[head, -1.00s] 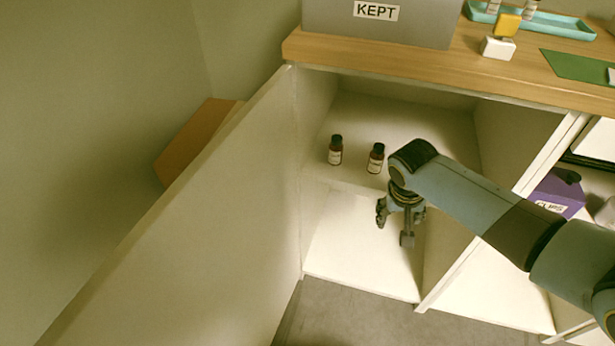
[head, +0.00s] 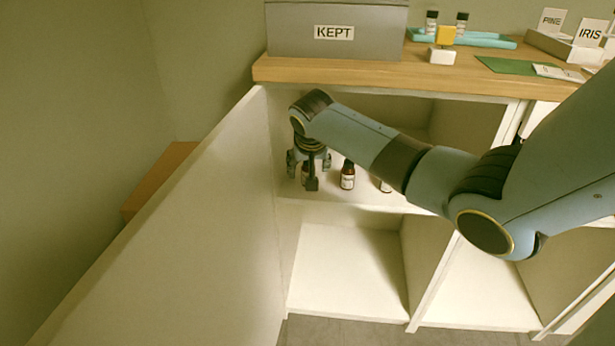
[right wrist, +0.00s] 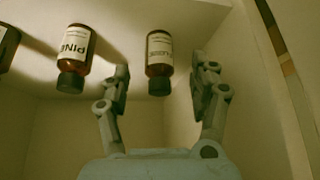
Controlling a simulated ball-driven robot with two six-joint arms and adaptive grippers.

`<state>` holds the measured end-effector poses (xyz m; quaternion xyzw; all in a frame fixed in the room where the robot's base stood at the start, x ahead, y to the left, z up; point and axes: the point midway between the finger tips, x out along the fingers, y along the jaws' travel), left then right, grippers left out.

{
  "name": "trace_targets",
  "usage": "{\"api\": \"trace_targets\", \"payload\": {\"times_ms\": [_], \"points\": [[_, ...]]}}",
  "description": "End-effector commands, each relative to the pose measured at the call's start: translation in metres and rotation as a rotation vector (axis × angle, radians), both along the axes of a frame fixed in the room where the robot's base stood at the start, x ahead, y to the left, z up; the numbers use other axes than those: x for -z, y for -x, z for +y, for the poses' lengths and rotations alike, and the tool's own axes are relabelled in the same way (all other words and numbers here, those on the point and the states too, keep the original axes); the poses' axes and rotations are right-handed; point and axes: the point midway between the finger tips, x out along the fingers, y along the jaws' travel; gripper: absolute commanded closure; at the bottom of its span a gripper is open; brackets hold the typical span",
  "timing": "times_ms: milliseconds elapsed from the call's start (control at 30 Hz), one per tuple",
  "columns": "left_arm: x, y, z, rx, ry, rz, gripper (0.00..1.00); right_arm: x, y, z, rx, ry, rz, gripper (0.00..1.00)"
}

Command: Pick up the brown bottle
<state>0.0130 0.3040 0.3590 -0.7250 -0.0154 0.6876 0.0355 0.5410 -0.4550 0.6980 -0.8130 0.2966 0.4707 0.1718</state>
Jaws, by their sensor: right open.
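Several brown bottles with dark caps and white labels stand in a row on the cabinet's upper shelf. The leftmost brown bottle (head: 305,172) is partly hidden behind my right gripper (head: 308,178) in the head view. In the right wrist view a brown bottle (right wrist: 160,58) sits between the two spread fingers of this gripper (right wrist: 163,72), with gaps on both sides. Its label is too blurred to read. A bottle labelled PINE (right wrist: 74,55) stands beside it, outside the fingers; a middle bottle also shows in the head view (head: 348,176). My left gripper is not seen.
The open cabinet door (head: 190,215) stands on the left, and the side wall is close to the gripper. The wooden countertop (head: 400,77) overhangs the shelf and carries a grey KEPT box (head: 290,35) and a teal tray (head: 490,42). The lower compartment (head: 345,265) is empty.

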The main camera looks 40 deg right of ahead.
Motion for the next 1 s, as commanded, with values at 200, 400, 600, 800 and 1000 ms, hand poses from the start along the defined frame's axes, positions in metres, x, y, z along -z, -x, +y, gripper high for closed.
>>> {"api": "trace_targets", "payload": {"times_ms": [200, 400, 600, 800, 1000], "points": [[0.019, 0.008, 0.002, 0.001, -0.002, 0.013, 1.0, 0.033, -0.013, -0.013, 0.002, -0.001, 0.003, 0.38], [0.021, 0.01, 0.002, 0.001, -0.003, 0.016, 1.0, 0.038, -0.018, -0.016, 0.0, -0.001, 0.001, 0.38], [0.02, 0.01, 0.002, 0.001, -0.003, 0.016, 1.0, 0.037, -0.017, -0.016, 0.0, 0.0, 0.0, 0.47], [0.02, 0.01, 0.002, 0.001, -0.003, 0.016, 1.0, 0.037, -0.017, -0.016, 0.0, -0.001, 0.001, 0.74], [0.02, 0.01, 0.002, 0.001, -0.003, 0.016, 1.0, 0.037, -0.017, -0.016, 0.0, -0.001, 0.001, 1.0]]}}
